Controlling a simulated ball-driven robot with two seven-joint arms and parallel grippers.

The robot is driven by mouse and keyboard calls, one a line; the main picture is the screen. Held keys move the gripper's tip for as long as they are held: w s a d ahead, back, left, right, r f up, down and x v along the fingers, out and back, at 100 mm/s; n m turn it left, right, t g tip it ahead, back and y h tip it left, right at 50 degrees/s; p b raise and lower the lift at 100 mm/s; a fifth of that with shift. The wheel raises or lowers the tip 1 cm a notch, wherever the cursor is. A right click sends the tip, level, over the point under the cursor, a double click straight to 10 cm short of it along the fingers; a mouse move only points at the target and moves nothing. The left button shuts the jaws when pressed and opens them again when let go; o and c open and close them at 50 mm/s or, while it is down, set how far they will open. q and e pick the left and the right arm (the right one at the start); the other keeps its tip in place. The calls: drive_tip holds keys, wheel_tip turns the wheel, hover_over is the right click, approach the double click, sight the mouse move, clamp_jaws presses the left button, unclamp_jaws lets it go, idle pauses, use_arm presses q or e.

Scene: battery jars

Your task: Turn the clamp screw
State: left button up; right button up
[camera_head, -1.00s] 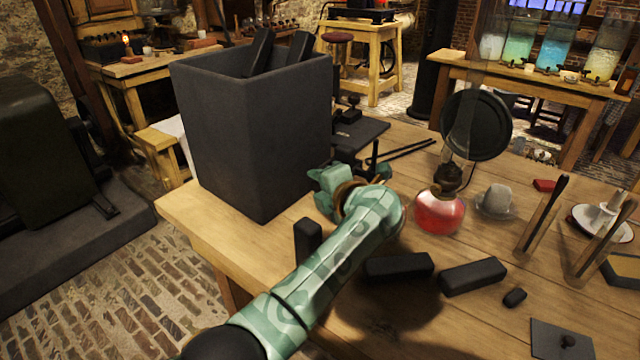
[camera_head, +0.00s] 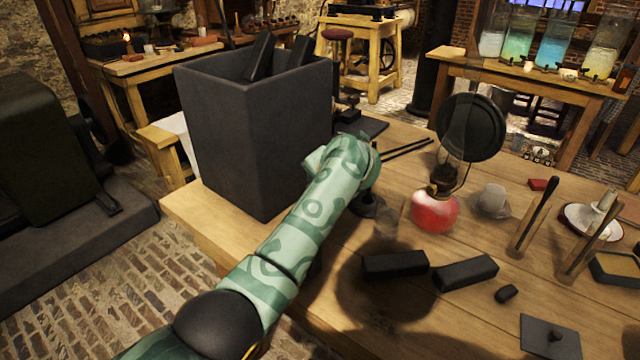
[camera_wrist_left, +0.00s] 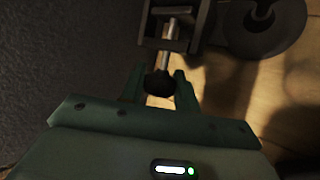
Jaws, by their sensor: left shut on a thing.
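The clamp (camera_wrist_left: 188,22) shows at the top of the left wrist view as a dark frame with a bright metal screw (camera_wrist_left: 168,52) running toward me. The screw ends in a dark rounded knob (camera_wrist_left: 159,84). My left gripper (camera_wrist_left: 158,88) has one green finger on each side of the knob and is shut on it. In the head view my left forearm reaches over the table beside the big dark box, and it hides the fingertips and the screw. My right gripper is not in view.
A tall dark open box (camera_head: 250,135) stands left of my arm. Right of it are a red-liquid lamp (camera_head: 434,210), dark bars (camera_head: 395,264) and a small dark plate (camera_head: 549,338). In the wrist view, a dark round base (camera_wrist_left: 268,28) lies right of the clamp.

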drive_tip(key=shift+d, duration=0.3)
use_arm(q)
drive_tip(key=o, duration=1)
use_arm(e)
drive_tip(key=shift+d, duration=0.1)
use_arm(q)
drive_tip(key=shift+s+d+r+p, duration=0.1)
drive_tip(key=shift+s+r+p, duration=0.15)
drive_tip(key=shift+r+p, duration=0.15)
drive_tip(key=p+v, duration=0.8)
drive_tip(key=v, duration=0.7)
drive_tip(key=shift+s+p, duration=0.25)
drive_tip(key=shift+p, duration=0.15)
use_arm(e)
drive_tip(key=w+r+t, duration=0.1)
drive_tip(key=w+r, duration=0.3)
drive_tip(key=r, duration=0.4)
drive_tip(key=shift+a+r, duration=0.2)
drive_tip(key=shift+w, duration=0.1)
